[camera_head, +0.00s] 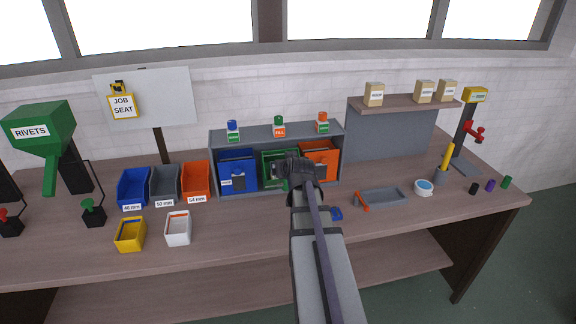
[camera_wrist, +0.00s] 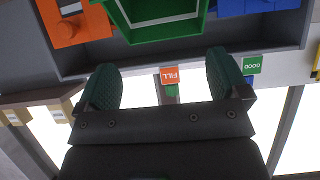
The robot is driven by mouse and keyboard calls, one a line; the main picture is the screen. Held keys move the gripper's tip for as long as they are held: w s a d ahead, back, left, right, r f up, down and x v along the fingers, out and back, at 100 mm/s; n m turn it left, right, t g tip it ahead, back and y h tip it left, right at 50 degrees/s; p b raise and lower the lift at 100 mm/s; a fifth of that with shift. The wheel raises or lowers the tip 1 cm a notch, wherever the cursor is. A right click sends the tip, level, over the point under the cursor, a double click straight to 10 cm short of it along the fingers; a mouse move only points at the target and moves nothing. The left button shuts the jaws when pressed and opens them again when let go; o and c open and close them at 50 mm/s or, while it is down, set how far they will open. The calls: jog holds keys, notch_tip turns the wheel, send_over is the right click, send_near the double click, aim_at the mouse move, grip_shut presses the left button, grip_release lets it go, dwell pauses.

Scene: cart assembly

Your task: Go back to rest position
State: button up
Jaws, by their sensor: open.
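My gripper (camera_wrist: 163,88) is open and empty, with its two green ribbed fingers wide apart in the wrist view. In the head view my arm reaches over the bench, and my gripper (camera_head: 298,165) is in front of the green bin (camera_head: 272,158) of the grey shelf unit (camera_head: 216,143). The wrist view appears upside down and shows the green bin (camera_wrist: 160,32), the orange bin (camera_wrist: 70,22) and the FILL label (camera_wrist: 169,75) beyond the fingers. My arm hides part of the shelf front and the bench.
Blue (camera_head: 133,187), grey (camera_head: 164,184) and orange (camera_head: 196,180) bins stand left of the shelf. Yellow (camera_head: 130,236) and white (camera_head: 178,230) bins are in front. The green RIVETS dispenser (camera_head: 40,130) stands far left.

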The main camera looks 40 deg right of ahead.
jog(key=s+a+f+n+g+y, duration=0.2)
jog(key=s+a+f+g, duration=0.1)
jog(key=a, duration=0.9)
jog(key=s+a+f+n+g+y, duration=0.1)
jog(key=s+a+g, duration=0.3)
jog(key=a, duration=0.8)
jog(key=s+a+f+n+g+y, duration=0.2)
jog(key=s+a+f+g, duration=0.1)
jog(key=a, duration=0.9)
jog(key=s+f, duration=0.1)
jog(key=s, duration=0.1)
jog(key=shift+s+f+n+g+y, duration=0.3)
jog(key=shift+s+f, duration=0.05)
jog(key=shift+s, duration=0.05)
jog(key=shift+a, duration=0.1)
